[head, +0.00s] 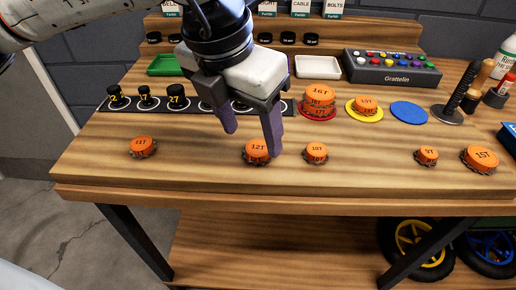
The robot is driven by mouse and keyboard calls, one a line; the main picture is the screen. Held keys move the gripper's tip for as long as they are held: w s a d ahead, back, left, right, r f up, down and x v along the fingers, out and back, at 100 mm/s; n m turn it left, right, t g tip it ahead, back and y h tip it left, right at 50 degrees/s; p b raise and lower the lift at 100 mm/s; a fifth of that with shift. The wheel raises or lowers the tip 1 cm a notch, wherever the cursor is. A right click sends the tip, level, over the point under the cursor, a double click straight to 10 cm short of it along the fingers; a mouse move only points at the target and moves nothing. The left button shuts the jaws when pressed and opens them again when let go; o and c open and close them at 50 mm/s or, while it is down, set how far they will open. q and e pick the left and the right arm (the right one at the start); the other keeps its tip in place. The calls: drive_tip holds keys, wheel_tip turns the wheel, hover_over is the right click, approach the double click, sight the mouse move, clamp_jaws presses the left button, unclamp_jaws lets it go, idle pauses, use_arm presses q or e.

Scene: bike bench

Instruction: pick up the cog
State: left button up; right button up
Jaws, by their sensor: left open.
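Several orange cogs with dark toothed rims lie along the front of the wooden bench (200,178): the 14T cog (142,146), the 12T cog (255,150), the 10T cog (316,152), the 9T cog (427,155) and the 15T cog (481,158). A 16T cog (319,92) sits on top of a stack on a red disc, and another cog (366,104) sits on a yellow disc. My left gripper (251,143) is open, fingers pointing down, above and close to the 12T cog; one finger overlaps its right edge in view. My right gripper is not in view.
Behind my left gripper is a dark strip with black numbered pieces (177,97). A green tray (165,65), a white tray (318,67) and a grey Grattelin box (391,68) stand farther back. A blue disc (409,112) is empty. A dark post (459,92) stands at the right.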

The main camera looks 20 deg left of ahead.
sight(258, 147)
use_arm(q)
drive_tip(key=shift+x, duration=1.85)
drive_tip(key=shift+w+d, duration=0.1)
drive_tip(key=shift+w, duration=0.05)
drive_tip(key=shift+r, duration=0.1)
drive_tip(key=c, duration=1.2)
drive_tip(key=shift+o, duration=0.2)
